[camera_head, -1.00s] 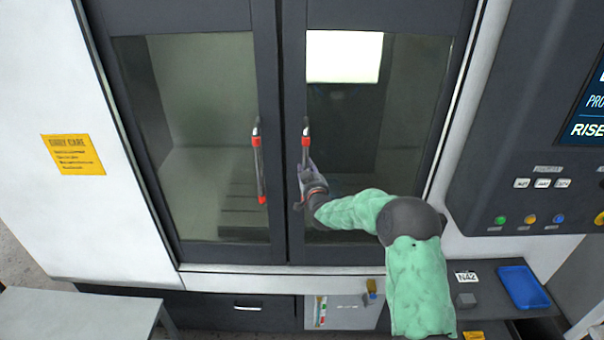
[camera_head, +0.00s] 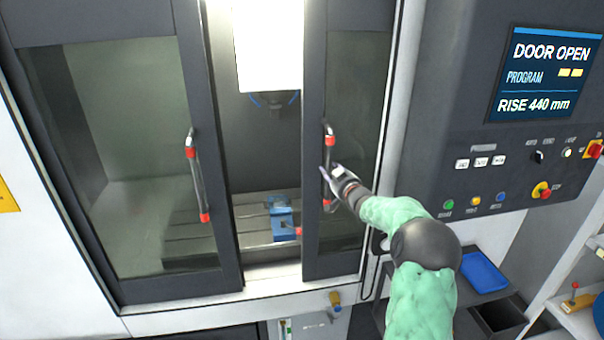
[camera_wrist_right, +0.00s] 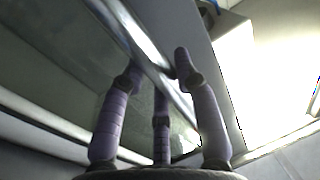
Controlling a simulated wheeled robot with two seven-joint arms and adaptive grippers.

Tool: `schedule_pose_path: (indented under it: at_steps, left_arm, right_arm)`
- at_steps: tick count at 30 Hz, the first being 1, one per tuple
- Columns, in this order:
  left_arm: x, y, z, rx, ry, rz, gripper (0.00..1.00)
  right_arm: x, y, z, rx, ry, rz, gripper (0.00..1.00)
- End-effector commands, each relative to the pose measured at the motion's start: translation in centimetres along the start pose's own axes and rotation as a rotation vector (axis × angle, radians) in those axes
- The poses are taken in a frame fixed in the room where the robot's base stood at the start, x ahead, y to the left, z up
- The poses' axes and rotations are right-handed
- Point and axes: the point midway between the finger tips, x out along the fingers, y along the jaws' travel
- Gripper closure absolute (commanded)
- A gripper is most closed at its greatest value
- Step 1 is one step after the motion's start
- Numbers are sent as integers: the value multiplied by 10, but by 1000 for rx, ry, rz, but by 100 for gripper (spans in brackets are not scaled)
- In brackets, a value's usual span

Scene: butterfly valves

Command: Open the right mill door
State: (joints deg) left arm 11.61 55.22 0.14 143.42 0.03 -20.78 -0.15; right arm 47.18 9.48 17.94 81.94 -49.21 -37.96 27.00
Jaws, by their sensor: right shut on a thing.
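The right mill door (camera_head: 314,120) has a dark frame, a window and a vertical bar handle (camera_head: 327,150) with red ends. It stands slid to the right, with a gap between it and the left door (camera_head: 190,60). My right gripper (camera_head: 328,178) is shut on the handle of the right door. In the right wrist view my gripper's fingers (camera_wrist_right: 160,85) close around the shiny bar (camera_wrist_right: 140,40). The left door's handle (camera_head: 197,175) is free. My left gripper is not in view.
Through the gap show a slotted machine table (camera_head: 255,225), a blue vise (camera_head: 283,222) and a spindle head (camera_head: 268,50). The control panel screen (camera_head: 545,75) at the right reads "DOOR OPEN". A blue tray (camera_head: 484,272) sits on a shelf below the panel.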

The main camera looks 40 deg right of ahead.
Motion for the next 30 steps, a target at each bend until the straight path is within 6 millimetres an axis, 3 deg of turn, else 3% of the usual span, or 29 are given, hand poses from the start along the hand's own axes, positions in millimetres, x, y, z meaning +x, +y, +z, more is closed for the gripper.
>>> schedule_pose_path:
  at_steps: [1, 3, 9, 15, 27, 28, 30]
  left_arm:
    - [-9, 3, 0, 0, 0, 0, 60]
    - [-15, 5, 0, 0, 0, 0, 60]
    - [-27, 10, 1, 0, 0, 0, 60]
    - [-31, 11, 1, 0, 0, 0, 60]
    - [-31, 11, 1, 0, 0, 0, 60]
    - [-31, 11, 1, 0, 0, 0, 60]
    - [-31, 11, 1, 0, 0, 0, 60]
  right_arm:
    - [-4, 18, -4, -1, -2, 8, 100]
    - [-7, 35, -4, 1, -2, 7, 100]
    - [-13, 67, -2, 2, -1, 2, 100]
    - [-16, 82, -1, 2, 1, 0, 100]
    - [-16, 85, -2, 1, 4, 0, 100]
    - [-16, 85, -2, 1, 4, 0, 66]
    - [-16, 84, -2, 1, 4, 0, 46]
